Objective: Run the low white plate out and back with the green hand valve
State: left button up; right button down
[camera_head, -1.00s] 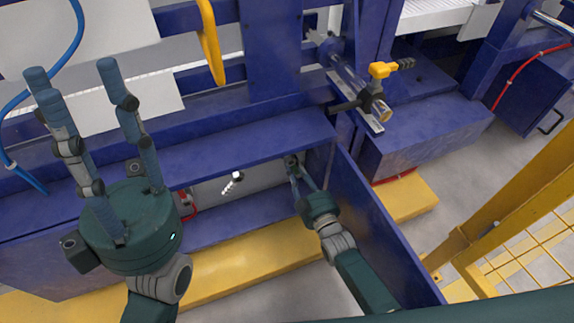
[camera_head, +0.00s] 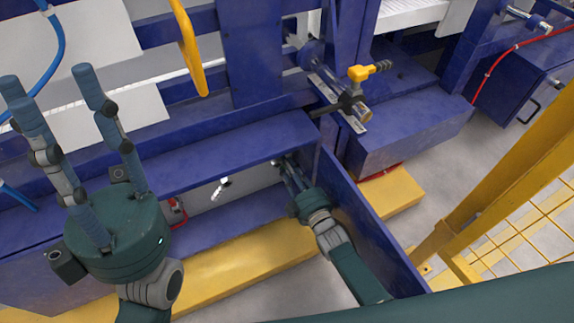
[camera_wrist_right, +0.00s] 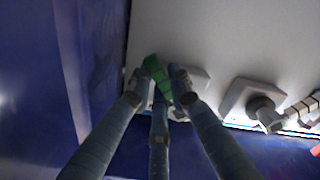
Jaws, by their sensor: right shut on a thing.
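The green hand valve (camera_wrist_right: 157,76) shows in the right wrist view as a green handle on a pale panel, between the fingertips of my right gripper (camera_wrist_right: 158,92). My right gripper (camera_head: 284,165) is shut on it, inside the low blue recess; in the head view the fingers hide the valve. A lower white plate (camera_head: 125,113) lies at the upper left of the head view, below a larger white plate (camera_head: 85,35). I cannot tell for sure which is the low one. My left gripper (camera_head: 46,80) is open and empty, raised at the left.
In the recess, a white-handled valve (camera_head: 221,186) and a red-handled valve (camera_head: 176,212) sit left of my right gripper. A blue side wall (camera_head: 365,215) stands close to my right arm. A yellow-handled valve (camera_head: 364,73) is above. A yellow fence (camera_head: 505,195) is at right.

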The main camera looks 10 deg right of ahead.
jog(key=c, duration=1.6)
grip_release()
jog(key=shift+o, duration=0.2)
jog(key=shift+s, duration=0.1)
jog(key=v, duration=1.2)
